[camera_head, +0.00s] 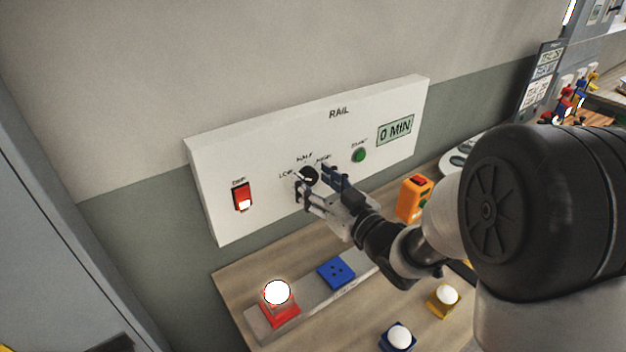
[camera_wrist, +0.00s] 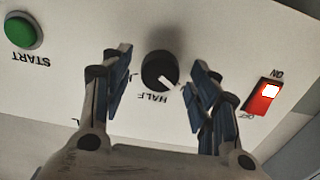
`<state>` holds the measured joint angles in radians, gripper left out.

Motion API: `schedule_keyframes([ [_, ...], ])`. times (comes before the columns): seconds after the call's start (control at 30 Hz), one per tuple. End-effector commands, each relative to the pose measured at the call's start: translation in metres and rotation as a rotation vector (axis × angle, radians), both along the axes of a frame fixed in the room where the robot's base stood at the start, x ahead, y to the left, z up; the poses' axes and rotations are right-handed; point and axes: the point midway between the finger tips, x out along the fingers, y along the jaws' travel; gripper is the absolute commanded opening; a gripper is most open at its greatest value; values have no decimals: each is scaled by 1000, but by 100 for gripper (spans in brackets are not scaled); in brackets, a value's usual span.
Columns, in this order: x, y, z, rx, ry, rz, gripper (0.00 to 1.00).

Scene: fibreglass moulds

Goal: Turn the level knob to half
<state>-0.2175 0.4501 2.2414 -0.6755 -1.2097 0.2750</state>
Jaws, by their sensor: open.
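The level knob (camera_head: 308,174) is a round black dial on the white RAIL panel (camera_head: 262,165), and shows in the wrist view (camera_wrist: 155,68). Its white pointer aims down and right in the upside-down wrist view, to one side of the HALF label (camera_wrist: 154,98). In the head view LOW lies left of the knob, HALF above and the third label to the right, partly covered. My gripper (camera_head: 318,184) is open at the panel. In the wrist view its fingers (camera_wrist: 160,72) stand either side of the knob, with visible gaps; I cannot tell their depth.
A lit red rocker switch (camera_head: 243,197) is left of the knob. A green START button (camera_head: 359,155) and a 0 MIN display (camera_head: 395,131) are to its right. Below, the bench (camera_head: 237,283) carries a red lamp button (camera_head: 279,305), a blue socket (camera_head: 336,272) and an orange box (camera_head: 413,199).

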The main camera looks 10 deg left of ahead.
Motion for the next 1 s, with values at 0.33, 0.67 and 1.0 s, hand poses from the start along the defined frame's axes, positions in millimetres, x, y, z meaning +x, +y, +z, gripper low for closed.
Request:
schedule_keyframes([
  [0.33, 0, 0, 0, 0, 0, 0, 37],
  [0.67, 0, 0, 0, 0, 0, 0, 15],
  [1.0, 0, 0, 0, 18, 20, 0, 10],
])
